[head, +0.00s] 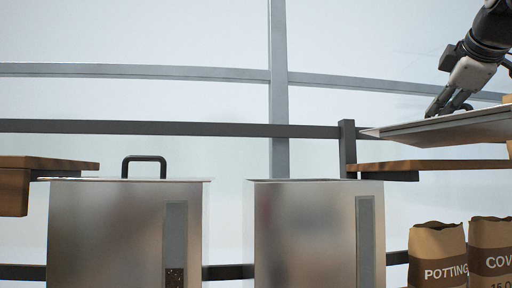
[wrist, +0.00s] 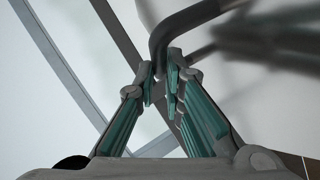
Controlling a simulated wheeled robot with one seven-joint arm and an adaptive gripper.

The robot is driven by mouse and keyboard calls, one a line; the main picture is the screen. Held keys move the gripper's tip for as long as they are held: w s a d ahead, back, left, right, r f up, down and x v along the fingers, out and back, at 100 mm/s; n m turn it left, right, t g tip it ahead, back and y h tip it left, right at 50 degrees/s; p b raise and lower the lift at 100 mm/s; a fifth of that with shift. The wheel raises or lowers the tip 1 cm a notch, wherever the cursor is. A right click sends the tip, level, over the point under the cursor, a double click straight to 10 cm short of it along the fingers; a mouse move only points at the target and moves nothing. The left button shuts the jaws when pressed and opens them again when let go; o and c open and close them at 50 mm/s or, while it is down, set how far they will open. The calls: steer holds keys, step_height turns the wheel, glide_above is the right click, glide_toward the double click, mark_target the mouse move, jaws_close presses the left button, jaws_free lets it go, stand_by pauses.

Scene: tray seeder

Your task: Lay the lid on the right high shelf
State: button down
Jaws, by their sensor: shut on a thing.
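My gripper (head: 449,108) is at the upper right of the head view, shut on the handle of a flat metal lid (head: 445,129). In the wrist view my gripper (wrist: 163,82) has its fingers closed around the dark bent handle (wrist: 184,22). The lid is above the wooden right high shelf (head: 440,165), slightly tilted, with a thin gap visible at its left end. Whether its far or right side touches the shelf is out of sight.
Two metal hoppers stand side by side. The left hopper (head: 110,235) has a lid with a black handle (head: 144,159); the right hopper (head: 300,235) shows no lid. A wooden left shelf (head: 14,190) is at the left edge. Paper bags (head: 438,255) stand below the right shelf.

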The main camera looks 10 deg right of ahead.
steer(key=w+d, duration=0.1)
steer(key=w, duration=0.2)
steer(key=w+d+p, duration=0.1)
steer(key=w+d, duration=0.1)
steer(key=w, duration=0.1)
steer(key=w+d+f+p, duration=0.1)
steer(key=w, duration=0.2)
steer(key=shift+w+d, duration=0.25)
steer(key=shift+w, duration=0.15)
steer(key=shift+f+p, duration=0.3)
steer(key=shift+f, duration=1.45)
steer(key=c, duration=1.7)
jaws_free()
steer(key=b+v, duration=0.1)
steer(key=v, duration=1.1)
